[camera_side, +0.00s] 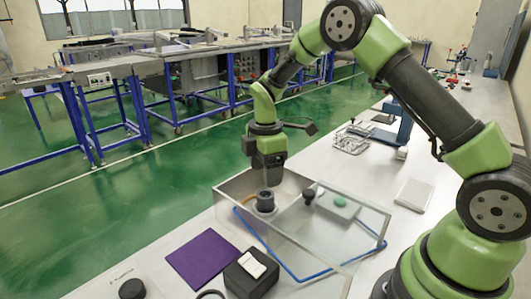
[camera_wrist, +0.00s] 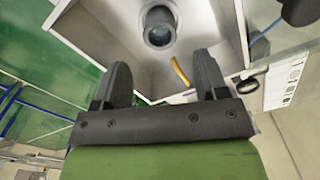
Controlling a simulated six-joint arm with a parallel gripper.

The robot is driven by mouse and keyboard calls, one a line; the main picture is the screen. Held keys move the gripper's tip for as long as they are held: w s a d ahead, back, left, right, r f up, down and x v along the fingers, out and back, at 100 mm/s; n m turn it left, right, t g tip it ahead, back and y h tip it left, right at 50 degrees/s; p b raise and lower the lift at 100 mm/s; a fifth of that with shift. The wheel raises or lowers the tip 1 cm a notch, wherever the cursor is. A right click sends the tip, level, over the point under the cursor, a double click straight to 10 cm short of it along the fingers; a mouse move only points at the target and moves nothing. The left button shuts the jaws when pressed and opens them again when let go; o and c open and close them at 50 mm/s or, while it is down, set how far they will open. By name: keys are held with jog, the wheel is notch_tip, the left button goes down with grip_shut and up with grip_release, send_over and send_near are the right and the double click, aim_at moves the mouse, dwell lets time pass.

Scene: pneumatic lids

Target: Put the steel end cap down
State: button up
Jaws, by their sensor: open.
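A dark grey round piece with a paler ring at its base (camera_side: 265,201) stands upright in the clear-walled box (camera_side: 232,187). It looks like the end cap, perhaps seated on something; I cannot tell where the cap ends. In the wrist view the same dark round piece (camera_wrist: 160,27) shows from above, with a lighter rim around its dark centre. My gripper (camera_side: 268,180) hangs pointing down just above it. In the wrist view my gripper (camera_wrist: 161,62) has its two black fingers wide apart with nothing between them.
A black knob (camera_side: 308,196) and a grey block with a green top (camera_side: 340,203) are at the box's right. Blue tubing (camera_side: 290,269) runs around it. A purple mat (camera_side: 200,258) and a black box (camera_side: 246,281) lie in front. A yellow curved strip (camera_wrist: 180,72) shows near the fingers.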

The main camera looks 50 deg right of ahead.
jog(key=s+a+r+m+t, duration=0.2)
jog(key=s+r+m, duration=0.25)
jog(key=r, duration=0.45)
jog(key=s+a+r+m+t, duration=0.2)
jog(key=s+r+m, duration=0.25)
jog(key=r, duration=0.45)
jog(key=s+a+r+m+t+y, duration=0.1)
jog(key=s+m, duration=0.3)
jog(key=s, duration=0.3)
jog(key=s+a+m+t+y, duration=0.1)
jog(key=s+m+t, duration=0.1)
jog(key=s+m, duration=0.2)
jog(key=s, duration=0.2)
jog(key=shift+s+r+m, duration=0.3)
jog(key=shift+s+r, duration=0.05)
jog(key=shift+a, duration=0.1)
